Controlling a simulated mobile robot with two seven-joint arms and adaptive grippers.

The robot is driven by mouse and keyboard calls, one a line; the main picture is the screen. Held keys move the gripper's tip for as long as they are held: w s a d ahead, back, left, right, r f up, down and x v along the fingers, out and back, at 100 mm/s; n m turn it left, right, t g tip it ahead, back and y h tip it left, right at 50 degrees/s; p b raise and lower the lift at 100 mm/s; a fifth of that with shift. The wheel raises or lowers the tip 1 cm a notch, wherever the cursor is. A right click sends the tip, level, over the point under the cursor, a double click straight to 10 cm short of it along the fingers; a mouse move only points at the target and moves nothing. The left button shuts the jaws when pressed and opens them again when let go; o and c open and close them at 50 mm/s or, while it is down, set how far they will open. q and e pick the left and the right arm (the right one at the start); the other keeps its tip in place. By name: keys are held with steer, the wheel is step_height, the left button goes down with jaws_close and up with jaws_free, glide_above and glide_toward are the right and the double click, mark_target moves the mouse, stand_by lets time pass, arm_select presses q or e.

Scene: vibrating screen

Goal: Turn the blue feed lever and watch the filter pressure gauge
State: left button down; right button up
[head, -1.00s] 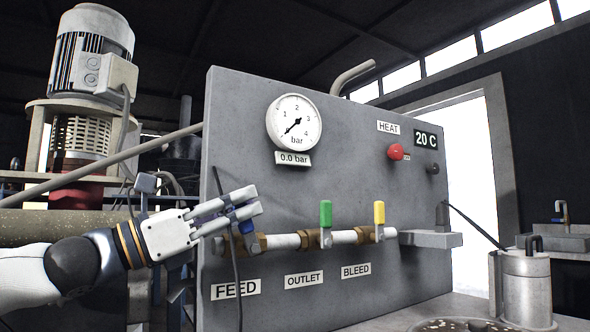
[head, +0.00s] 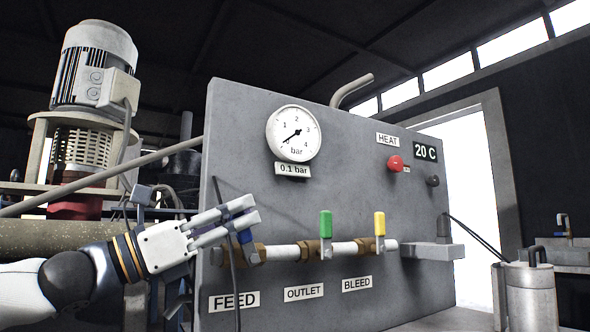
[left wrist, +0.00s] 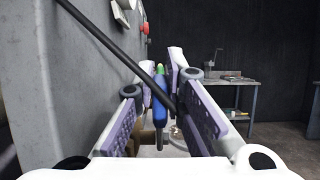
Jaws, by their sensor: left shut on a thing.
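The blue feed lever (head: 245,237) sits on the leftmost valve of the pipe, above the FEED label (head: 234,301). My left gripper (head: 250,210) is shut on it, and its fingers partly hide it in the head view. In the left wrist view the blue lever (left wrist: 160,104) stands upright between the two finger pads (left wrist: 160,100). The pressure gauge (head: 294,133) is a round white dial high on the grey panel. Its needle points to the lower left, near the bottom of the scale, and the display below (head: 293,169) reads 0.1 bar. My right gripper is not in view.
The green OUTLET lever (head: 326,223) and yellow BLEED lever (head: 379,223) stand upright to the right on the same pipe. A thin dark rod or cable (head: 234,270) hangs close by my left fingers. A red knob (head: 394,163) is under HEAT.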

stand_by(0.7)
arm_select(q)
steer(key=c, duration=2)
jaws_free()
steer(key=shift+o, duration=0.2)
